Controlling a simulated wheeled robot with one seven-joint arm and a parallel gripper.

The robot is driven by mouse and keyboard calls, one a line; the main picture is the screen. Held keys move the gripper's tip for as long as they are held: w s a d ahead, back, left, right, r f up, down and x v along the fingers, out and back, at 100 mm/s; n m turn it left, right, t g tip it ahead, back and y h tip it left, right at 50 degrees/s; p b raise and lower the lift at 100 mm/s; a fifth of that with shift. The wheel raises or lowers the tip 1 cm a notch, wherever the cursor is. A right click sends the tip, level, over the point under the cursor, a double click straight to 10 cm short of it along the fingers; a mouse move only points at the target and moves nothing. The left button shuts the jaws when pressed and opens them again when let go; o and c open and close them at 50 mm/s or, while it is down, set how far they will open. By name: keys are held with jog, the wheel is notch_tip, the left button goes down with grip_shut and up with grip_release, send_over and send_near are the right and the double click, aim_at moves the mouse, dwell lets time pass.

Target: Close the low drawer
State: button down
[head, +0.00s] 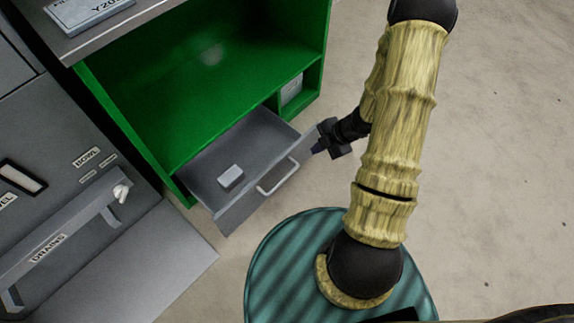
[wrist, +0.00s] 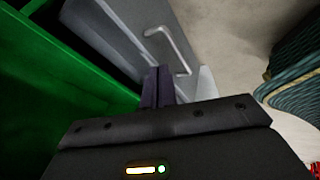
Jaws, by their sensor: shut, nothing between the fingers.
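The low drawer (head: 262,143) is grey and stands pulled out from the bottom of the green cabinet (head: 130,100) in the head view. Its front carries a pale bar handle (head: 278,177), which also shows in the wrist view (wrist: 182,50). A small light grey block (head: 231,178) lies inside the drawer. My gripper (head: 318,147) is shut and empty beside the right end of the drawer front. In the wrist view its dark fingers (wrist: 156,88) overlap the drawer front (wrist: 125,30) near the handle. I cannot tell whether they touch it.
A grey appliance (head: 60,150) with a bar handle and labels stands at the left. A grey panel (head: 165,262) lies low in front of it, left of the drawer. The floor (head: 490,130) at the right is clear.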

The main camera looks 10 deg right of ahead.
aim_at(289, 174)
jog(key=s+f+n, duration=0.1)
jog(key=s+a+f+n+y, duration=0.1)
jog(key=shift+f+g, duration=0.3)
jog(key=b+x, duration=0.7)
jog(key=x, duration=0.3)
jog(key=shift+a+f+b, duration=0.2)
jog(key=shift+b, duration=0.1)
jog(key=w, duration=0.1)
jog(key=w+a, duration=0.1)
jog(key=w+a+b, duration=0.1)
jog(key=shift+w+r, duration=0.25)
jog(key=shift+r, duration=0.05)
jog(key=shift+a, duration=0.1)
jog(key=shift+w, duration=0.1)
